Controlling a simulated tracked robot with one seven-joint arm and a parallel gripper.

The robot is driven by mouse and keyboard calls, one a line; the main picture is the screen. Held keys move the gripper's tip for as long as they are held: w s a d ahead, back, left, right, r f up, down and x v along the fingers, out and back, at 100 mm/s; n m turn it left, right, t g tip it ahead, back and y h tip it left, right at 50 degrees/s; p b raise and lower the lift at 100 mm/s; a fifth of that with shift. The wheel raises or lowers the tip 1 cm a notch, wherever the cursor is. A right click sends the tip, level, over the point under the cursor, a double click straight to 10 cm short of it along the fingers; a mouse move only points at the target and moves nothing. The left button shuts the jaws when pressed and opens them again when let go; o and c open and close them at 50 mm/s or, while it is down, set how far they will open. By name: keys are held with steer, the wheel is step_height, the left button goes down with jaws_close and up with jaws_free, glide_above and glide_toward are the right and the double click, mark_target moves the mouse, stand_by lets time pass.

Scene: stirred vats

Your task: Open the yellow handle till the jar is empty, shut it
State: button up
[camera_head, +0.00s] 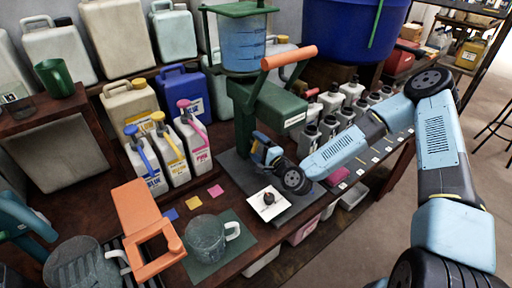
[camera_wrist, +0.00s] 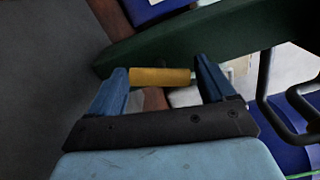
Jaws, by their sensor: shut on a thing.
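In the wrist view, the yellow handle (camera_wrist: 160,77) lies crosswise between my two blue fingers. My gripper (camera_head: 259,146) is shut on it, in front of the green stand (camera_head: 283,112). In the head view, my fingers and wrist mostly hide the handle, so I cannot tell how far it is turned. A clear jar (camera_head: 243,47) with bluish contents and marks on its side sits on top of the stand, under a green frame. The exact liquid level is hard to tell. Below my wrist is a white plate (camera_head: 266,211) with a small dark round piece.
A glass jug (camera_head: 207,238) with a white handle stands on a green mat at the front. An orange bracket (camera_head: 150,228) is left of it. Jugs with blue, yellow and pink pumps (camera_head: 168,148) stand left of the stand. Grey bottles (camera_head: 328,128) are to its right.

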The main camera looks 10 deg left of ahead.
steer(key=shift+f+n, duration=0.15)
steer(key=shift+n, duration=0.55)
steer(key=o, duration=0.9)
